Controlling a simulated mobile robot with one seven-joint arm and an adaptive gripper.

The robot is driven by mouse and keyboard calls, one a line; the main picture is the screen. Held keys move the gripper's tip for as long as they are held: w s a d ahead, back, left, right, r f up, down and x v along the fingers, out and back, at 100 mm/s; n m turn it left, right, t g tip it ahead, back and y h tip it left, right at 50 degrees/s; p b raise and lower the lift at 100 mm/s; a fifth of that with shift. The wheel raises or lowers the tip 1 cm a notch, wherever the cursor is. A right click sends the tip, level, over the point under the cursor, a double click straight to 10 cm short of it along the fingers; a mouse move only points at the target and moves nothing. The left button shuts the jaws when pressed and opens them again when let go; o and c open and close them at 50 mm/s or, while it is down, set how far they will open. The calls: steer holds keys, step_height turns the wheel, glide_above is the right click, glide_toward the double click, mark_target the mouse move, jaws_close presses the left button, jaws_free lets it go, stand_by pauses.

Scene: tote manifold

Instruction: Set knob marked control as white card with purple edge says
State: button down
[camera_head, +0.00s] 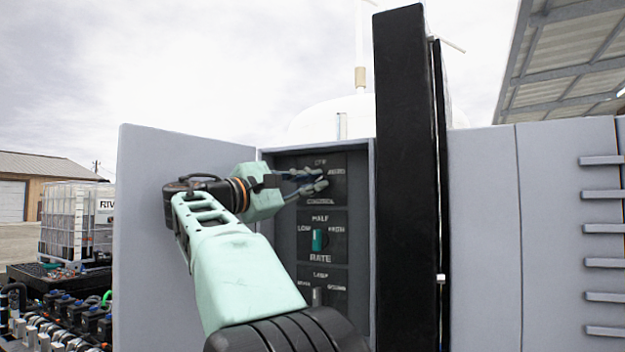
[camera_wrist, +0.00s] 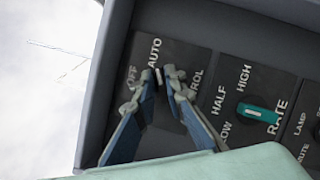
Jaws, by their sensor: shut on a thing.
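The control panel (camera_head: 338,160) is the top dark plate inside the open grey cabinet, with OFF at its top, AUTO at its right and CONTROL below. In the wrist view the same plate (camera_wrist: 185,55) shows OFF, AUTO and the end of CONTROL. My gripper (camera_head: 316,183) reaches in from the left in front of this plate. In the wrist view my gripper (camera_wrist: 160,77) has its fingertips closed around the control knob, which they mostly hide. I cannot tell which mark the knob points at. No white card with a purple edge shows in either view.
Below is the RATE plate with a teal knob (camera_head: 317,240), upright under HALF; it also shows in the wrist view (camera_wrist: 258,113). A lamp plate with a grey knob (camera_head: 316,296) is lower. Cabinet doors stand at the left (camera_head: 150,230) and right (camera_head: 405,180).

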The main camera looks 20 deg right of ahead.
stand_by(0.3)
steer(key=c, duration=2)
jaws_free()
steer(key=v, duration=1.2)
